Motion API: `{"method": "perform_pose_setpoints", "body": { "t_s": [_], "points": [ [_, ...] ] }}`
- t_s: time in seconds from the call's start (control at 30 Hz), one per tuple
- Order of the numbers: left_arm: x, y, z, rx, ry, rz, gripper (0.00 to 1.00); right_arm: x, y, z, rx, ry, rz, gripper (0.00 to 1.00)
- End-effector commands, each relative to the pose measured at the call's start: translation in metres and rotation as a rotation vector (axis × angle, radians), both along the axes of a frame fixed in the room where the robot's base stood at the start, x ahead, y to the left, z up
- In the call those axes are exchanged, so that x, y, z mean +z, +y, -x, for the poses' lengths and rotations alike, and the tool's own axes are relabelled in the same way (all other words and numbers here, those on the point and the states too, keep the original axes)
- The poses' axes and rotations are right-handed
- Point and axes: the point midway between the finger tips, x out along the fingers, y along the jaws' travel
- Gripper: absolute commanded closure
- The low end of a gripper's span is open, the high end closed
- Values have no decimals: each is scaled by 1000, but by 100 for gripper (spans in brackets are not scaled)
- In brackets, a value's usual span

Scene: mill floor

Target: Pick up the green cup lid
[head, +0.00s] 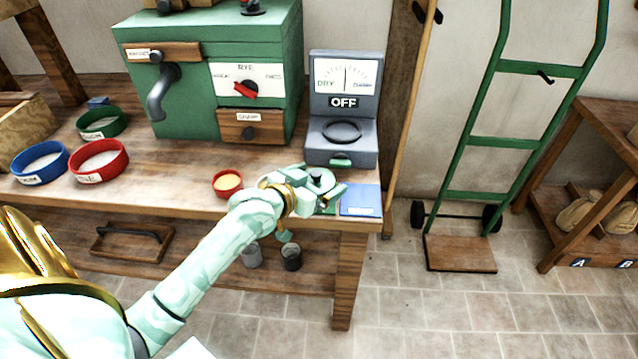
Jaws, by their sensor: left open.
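My left arm reaches in from the lower left to the front right of the workbench. The left gripper (322,186) is open at the bench's front edge. A small round lid-like piece with a dark knob (320,177) shows between or just behind its fingers. It looks grey-green, and the fingers partly hide it, so I cannot tell whether they touch it. A little green (328,209) shows below the gripper, beside a blue card (361,201). My right gripper is not in view.
A grey meter marked OFF (343,105) stands just behind the gripper. A small red cup (228,183) is left of it. Red (99,161), blue (40,163) and green (101,122) bowls sit further left. A green machine (205,75) stands at the back.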

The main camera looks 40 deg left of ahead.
Motion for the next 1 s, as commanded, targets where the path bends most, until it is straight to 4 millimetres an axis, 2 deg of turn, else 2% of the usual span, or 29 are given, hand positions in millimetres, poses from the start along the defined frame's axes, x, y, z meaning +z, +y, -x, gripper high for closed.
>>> {"method": "perform_pose_setpoints", "body": {
  "t_s": [0.13,0.17,0.3,0.37,0.4,0.67,0.77,0.9,1.0],
  "points": [
    [2,0,0,0,-1,0,6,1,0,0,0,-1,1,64],
    [2,0,0,0,-1,0,11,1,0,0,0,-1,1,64],
    [1,0,0,0,-1,0,50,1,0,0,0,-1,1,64],
    [1,0,1,0,-1,0,51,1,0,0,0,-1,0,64],
    [2,0,0,0,-1,0,55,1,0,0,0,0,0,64],
    [5,0,1,0,-2,0,55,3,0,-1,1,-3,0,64],
    [15,0,0,0,-5,-1,55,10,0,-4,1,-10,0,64],
    [41,0,0,-1,-9,0,55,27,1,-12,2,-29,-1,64],
    [62,-2,17,-1,-8,0,55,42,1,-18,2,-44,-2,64]
  ]
}}
